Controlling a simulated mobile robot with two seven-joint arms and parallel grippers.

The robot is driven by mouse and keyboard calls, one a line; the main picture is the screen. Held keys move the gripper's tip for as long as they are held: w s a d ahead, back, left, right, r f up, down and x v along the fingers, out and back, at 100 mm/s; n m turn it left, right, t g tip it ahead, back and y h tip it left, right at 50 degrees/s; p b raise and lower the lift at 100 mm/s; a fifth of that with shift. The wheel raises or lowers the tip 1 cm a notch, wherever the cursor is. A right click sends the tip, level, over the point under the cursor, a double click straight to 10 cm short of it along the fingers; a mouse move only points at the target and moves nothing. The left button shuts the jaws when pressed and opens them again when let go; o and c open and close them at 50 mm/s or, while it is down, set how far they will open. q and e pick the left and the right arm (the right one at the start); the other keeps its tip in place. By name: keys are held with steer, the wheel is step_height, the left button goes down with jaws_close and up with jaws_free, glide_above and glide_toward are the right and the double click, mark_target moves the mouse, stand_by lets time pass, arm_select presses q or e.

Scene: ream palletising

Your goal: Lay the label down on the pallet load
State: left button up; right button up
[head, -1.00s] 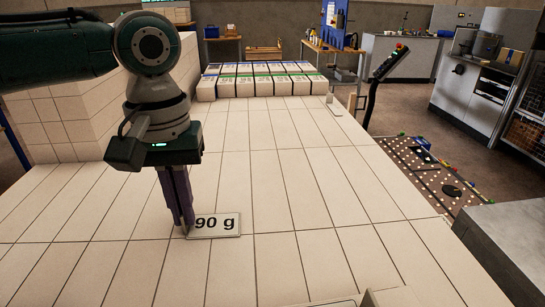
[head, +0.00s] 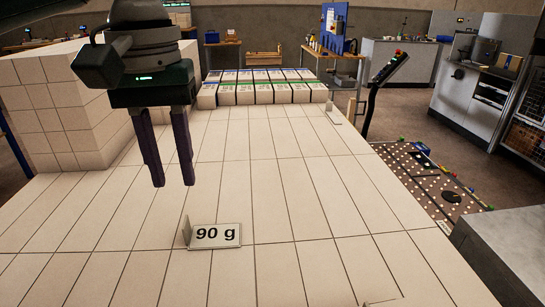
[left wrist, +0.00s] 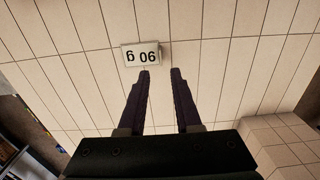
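The label (head: 218,236) is a small pale plate reading "90 g" with a short upright tab at its left end. It lies flat on the pallet load (head: 290,205), a wide top of pale wrapped reams. My left gripper (head: 172,184) is above and behind the label, open and empty, fingers pointing down and apart from it. In the left wrist view the label (left wrist: 141,54) lies on the reams just beyond the fingertips (left wrist: 160,72), upside down. My right gripper does not show.
A taller stack of reams (head: 55,110) stands at the left. A row of reams with coloured ends (head: 262,88) lies at the far edge. A small pale piece (head: 333,112) sits near the far right edge. A perforated table (head: 430,180) stands to the right.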

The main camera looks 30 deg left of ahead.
arm_select(q)
steer(key=shift+r, duration=1.75)
